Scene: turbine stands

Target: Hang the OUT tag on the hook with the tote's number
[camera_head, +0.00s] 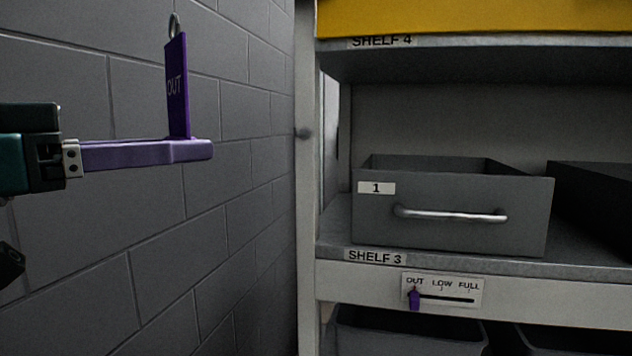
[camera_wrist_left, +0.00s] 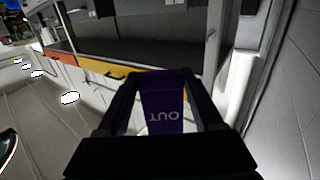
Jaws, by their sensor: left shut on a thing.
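The purple OUT tag (camera_head: 177,88) stands upright with a metal ring at its top, in front of the grey wall at the left of the head view. My left gripper (camera_head: 195,150) is shut on the tag's lower end. In the left wrist view the tag (camera_wrist_left: 165,108) sits between the two fingers, its lettering upside down. A grey tote (camera_head: 450,222) labelled 1 stands on shelf 3, to the right of the gripper and apart from it. No numbered hook can be made out. My right gripper is not in view.
A white shelf post (camera_head: 306,200) stands between wall and shelves. A slider plate (camera_head: 441,291) marked OUT, LOW, FULL has its purple pointer under OUT. A yellow bin (camera_head: 470,17) sits on shelf 4. A dark bin (camera_head: 592,200) stands right of the tote.

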